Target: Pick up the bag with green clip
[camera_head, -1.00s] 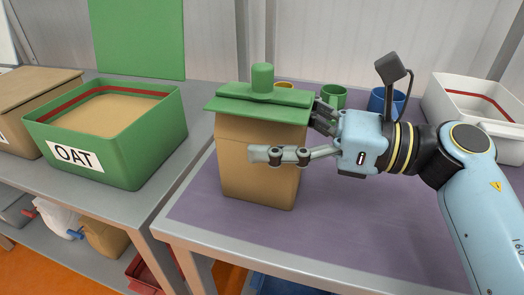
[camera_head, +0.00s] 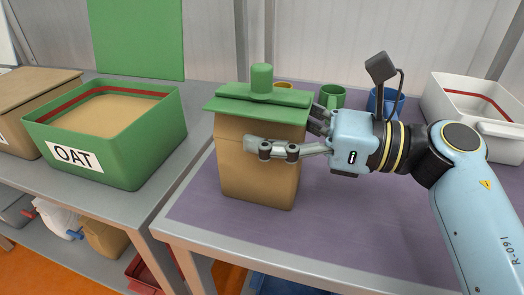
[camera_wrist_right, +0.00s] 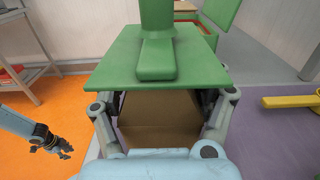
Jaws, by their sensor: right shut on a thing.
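The brown bag (camera_head: 258,180) with the green clip (camera_head: 258,105) across its top stands upright on the purple tabletop. My right gripper (camera_head: 285,135) reaches it from the right and is shut on its upper body, just below the clip. One finger lies across the front face; the other is mostly hidden behind the bag. The right wrist view shows the green clip (camera_wrist_right: 160,62) above the brown bag (camera_wrist_right: 160,120), with finger links on both sides. My left gripper (camera_wrist_right: 52,145) shows small at the left there, apart from the bag; its jaw state is unclear.
A green OAT box (camera_head: 120,165) stands on the grey table to the left. Mugs, including a green one (camera_head: 331,96) and a blue one (camera_head: 386,102), stand behind my right gripper. A white bin (camera_head: 455,105) is at the right. The front right purple surface is clear.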

